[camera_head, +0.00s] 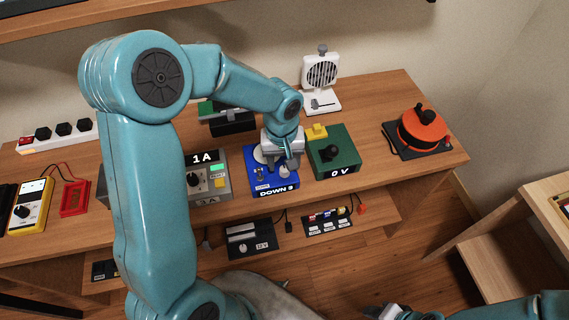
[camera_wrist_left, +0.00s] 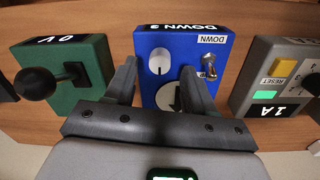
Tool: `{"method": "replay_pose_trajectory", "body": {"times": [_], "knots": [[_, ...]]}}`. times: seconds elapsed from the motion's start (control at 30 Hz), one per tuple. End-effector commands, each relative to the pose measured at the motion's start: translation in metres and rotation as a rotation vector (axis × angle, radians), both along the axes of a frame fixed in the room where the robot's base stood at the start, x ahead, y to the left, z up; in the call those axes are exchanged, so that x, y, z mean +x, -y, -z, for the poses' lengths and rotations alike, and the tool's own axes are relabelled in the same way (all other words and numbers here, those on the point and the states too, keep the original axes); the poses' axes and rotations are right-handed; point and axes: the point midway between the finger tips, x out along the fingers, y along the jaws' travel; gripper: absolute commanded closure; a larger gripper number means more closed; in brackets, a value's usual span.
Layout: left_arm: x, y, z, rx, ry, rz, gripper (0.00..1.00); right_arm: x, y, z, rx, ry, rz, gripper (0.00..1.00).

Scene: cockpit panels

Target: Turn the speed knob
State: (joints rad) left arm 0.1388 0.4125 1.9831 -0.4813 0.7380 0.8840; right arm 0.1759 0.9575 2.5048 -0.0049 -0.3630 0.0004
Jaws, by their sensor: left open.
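The blue box (camera_head: 291,180) sits on the bench with a "DOWN 3" label on its front. In the left wrist view the blue box (camera_wrist_left: 187,48) carries a white round knob (camera_wrist_left: 159,61), a metal toggle switch (camera_wrist_left: 209,66) and a partly hidden round dial (camera_wrist_left: 168,97). No label reading "speed" is legible. My left gripper (camera_head: 283,163) is over the blue box. In the wrist view my left gripper (camera_wrist_left: 158,75) is open, its fingers apart on either side of the knob, with no clear contact. My right gripper (camera_head: 386,312) shows only partly at the bottom edge.
A grey "1 A" box (camera_head: 222,186) stands left of the blue box and a green "0 V" box (camera_head: 342,165) with a black ball-topped lever stands right. A white fan (camera_head: 321,72) is behind. An orange round device (camera_head: 424,128) sits farther right, with bare bench between.

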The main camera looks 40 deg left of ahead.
Motion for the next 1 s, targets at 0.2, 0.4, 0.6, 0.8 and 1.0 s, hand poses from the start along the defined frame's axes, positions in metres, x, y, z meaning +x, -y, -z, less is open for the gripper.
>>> {"method": "replay_pose_trajectory", "body": {"times": [0.2, 0.4, 0.6, 0.8, 1.0], "knots": [[0.002, 0.0, 0.021, 0.0, 0.0, 0.0, 0.46, 0.0, 0.0, 0.0, 0.0, 0.0, 0.0, 0.57], [0.003, -0.001, 0.024, 0.001, 0.001, 0.0, 0.46, 0.0, 0.0, 0.0, 0.0, 0.0, 0.0, 0.57], [0.003, -0.001, 0.023, 0.001, 0.001, 0.0, 0.78, 0.0, 0.0, 0.0, 0.0, 0.0, 0.0, 0.57], [0.003, -0.001, 0.023, 0.001, 0.001, 0.001, 1.0, 0.0, 0.0, 0.0, 0.0, 0.0, 0.0, 0.57], [0.003, -0.001, 0.023, 0.0, 0.002, 0.031, 1.0, 0.0, 0.0, 0.001, 0.0, 0.0, 0.0, 0.57]]}}
